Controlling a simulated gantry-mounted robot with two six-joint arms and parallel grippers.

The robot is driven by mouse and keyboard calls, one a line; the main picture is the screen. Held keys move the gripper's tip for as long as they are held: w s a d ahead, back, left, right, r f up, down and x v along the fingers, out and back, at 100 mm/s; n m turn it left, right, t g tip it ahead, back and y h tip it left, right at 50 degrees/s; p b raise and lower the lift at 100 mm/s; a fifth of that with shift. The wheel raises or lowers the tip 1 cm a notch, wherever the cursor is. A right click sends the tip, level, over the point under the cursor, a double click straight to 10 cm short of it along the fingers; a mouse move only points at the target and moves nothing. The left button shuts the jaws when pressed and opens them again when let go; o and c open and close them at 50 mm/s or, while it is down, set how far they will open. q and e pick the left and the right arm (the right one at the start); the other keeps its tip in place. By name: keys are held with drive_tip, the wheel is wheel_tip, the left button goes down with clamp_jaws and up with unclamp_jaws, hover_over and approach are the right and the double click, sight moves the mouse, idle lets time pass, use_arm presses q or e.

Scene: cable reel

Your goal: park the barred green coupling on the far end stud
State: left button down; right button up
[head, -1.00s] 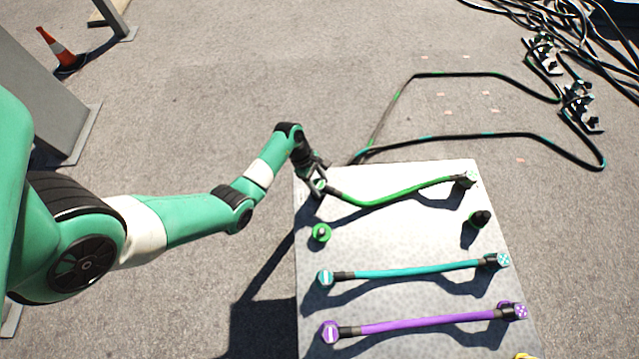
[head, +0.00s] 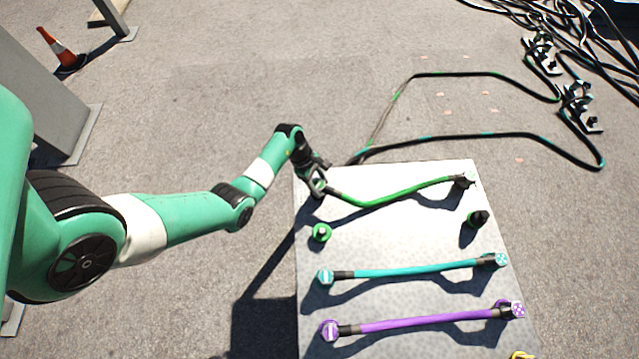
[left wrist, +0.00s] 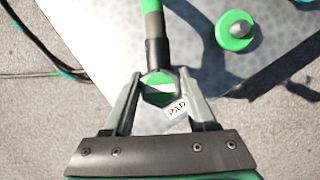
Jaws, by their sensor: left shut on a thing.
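The cable's other end coupling (head: 463,182) is at the table's far right. A green stud (head: 321,232) stands free nearer to me; it also shows in the left wrist view (left wrist: 236,32). My right gripper is out of view.
A label reading partly "PAR" (left wrist: 177,108) lies beside the coupling. A dark stud (head: 478,219) stands at the right. A teal cable (head: 415,270) and a purple cable (head: 430,321) span the nearer table. Black hoses (head: 470,136) lie on the ground behind.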

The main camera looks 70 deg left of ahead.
use_arm(q)
drive_tip(key=shift+f+b, duration=0.3)
drive_tip(key=shift+f, duration=0.15)
drive_tip(key=shift+c, duration=0.6)
unclamp_jaws()
drive_tip(key=p+v, duration=0.7)
drive_tip(key=v, duration=0.4)
drive_tip(key=shift+r, duration=0.35)
